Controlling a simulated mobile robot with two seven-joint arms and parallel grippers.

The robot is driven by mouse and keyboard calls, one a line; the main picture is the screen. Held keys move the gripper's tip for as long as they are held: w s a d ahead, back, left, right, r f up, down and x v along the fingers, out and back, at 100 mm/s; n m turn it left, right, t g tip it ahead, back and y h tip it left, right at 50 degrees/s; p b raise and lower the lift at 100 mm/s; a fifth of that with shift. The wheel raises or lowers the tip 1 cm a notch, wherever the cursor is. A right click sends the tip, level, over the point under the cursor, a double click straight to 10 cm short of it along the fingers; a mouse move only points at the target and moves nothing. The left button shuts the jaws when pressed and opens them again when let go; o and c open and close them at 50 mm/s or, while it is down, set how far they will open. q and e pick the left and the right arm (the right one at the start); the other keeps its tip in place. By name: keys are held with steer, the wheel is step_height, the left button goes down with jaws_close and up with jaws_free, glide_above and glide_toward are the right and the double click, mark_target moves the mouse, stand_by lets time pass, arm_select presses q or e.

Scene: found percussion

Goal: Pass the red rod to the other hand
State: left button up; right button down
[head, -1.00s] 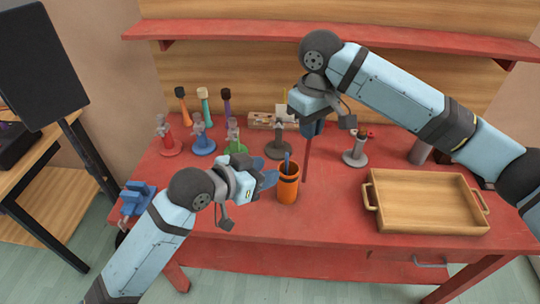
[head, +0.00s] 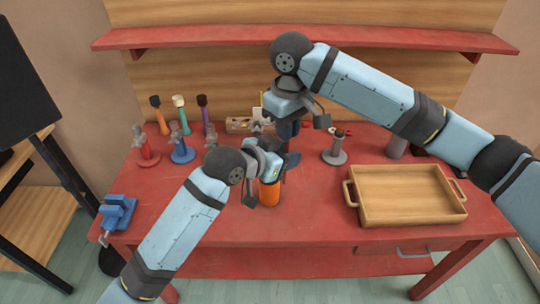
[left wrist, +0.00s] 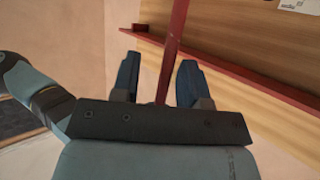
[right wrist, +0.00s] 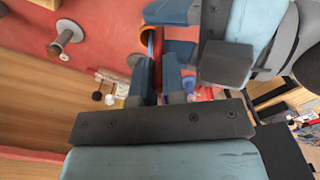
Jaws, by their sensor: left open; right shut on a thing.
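The red rod (left wrist: 174,45) runs between the two parted fingers of my left gripper (left wrist: 158,72) in the left wrist view. My left gripper, also in the head view (head: 284,165), is open around the rod. My right gripper (head: 289,133) is above it and shut on the rod. In the right wrist view the rod (right wrist: 157,50) comes out from between the right gripper's fingers (right wrist: 158,72). In the head view the rod is mostly hidden by the grippers. I cannot tell whether a left finger touches it.
An orange cup (head: 269,193) stands on the red table just below my left gripper. A wooden tray (head: 408,222) is at the right. A blue vise (head: 118,212) is at the left edge. Several coloured stands, such as a blue one (head: 182,152), stand at the back left.

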arm_select(q)
steer(key=shift+w+d+f, duration=0.25)
steer(key=shift+w+d, duration=0.15)
steer(key=shift+d, duration=0.1)
jaws_close()
arm_select(e)
steer(key=c, duration=1.1)
jaws_free()
steer(key=shift+s+a, duration=0.1)
